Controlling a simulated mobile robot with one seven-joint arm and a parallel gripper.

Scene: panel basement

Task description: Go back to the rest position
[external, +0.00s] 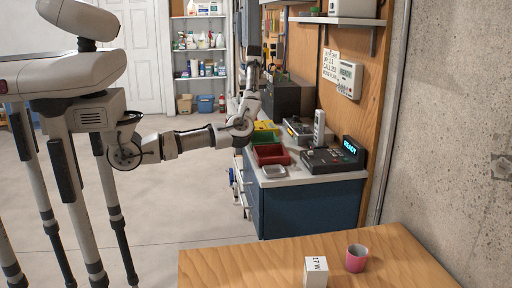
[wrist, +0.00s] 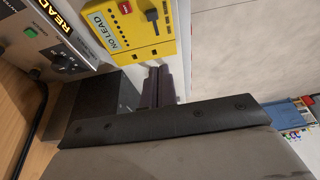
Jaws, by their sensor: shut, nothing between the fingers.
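My arm reaches right over the workbench in the external view and bends upward at its far end. My gripper (external: 252,72) is there, high by the wall panel, small and partly hidden, its fingers hard to make out. In the wrist view, my gripper (wrist: 165,85) shows as dark fingers close together with nothing seen between them. A yellow box marked NO LEAD (wrist: 130,28), with a red button and a black switch, shows just beyond the fingers in that view. I cannot tell the distance between them.
The blue workbench (external: 300,208) holds a red bin (external: 270,154), a green bin (external: 262,138), a metal tray (external: 274,171) and a console reading READY (external: 335,158). A wooden table (external: 225,268) in front carries a pink cup (external: 356,258) and a white block (external: 316,272). Floor at left is open.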

